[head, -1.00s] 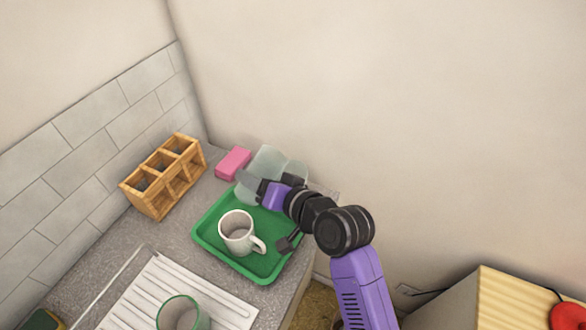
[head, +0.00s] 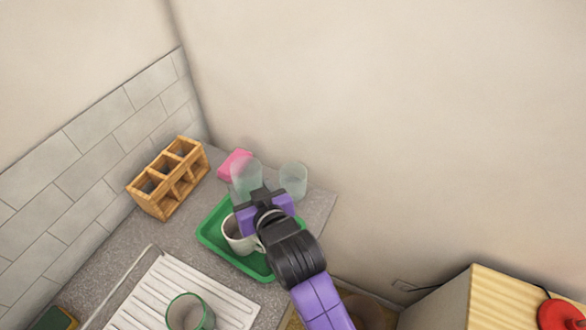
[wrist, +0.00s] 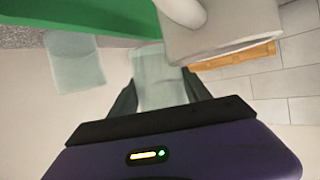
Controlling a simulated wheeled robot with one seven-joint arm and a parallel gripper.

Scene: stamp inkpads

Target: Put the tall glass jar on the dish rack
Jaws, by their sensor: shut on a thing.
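The tall glass jar (head: 246,174) is pale, clear and greenish. My gripper (head: 257,192) is shut on it, beyond the mug in the head view. In the wrist view the jar (wrist: 158,80) shows between the two dark fingers of my gripper (wrist: 160,92). I cannot tell whether its base touches anything. The dish rack, which I take to be the white ribbed board (head: 221,296), lies at the bottom of the head view, nearer than the green tray.
A white mug (head: 238,238) sits on the green tray (head: 212,250), partly behind my gripper. A shorter glass (head: 293,180) stands right of the jar. A pink block (head: 234,164) and a wooden divided holder (head: 168,178) are at the back left. The ribbed board's right part is clear.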

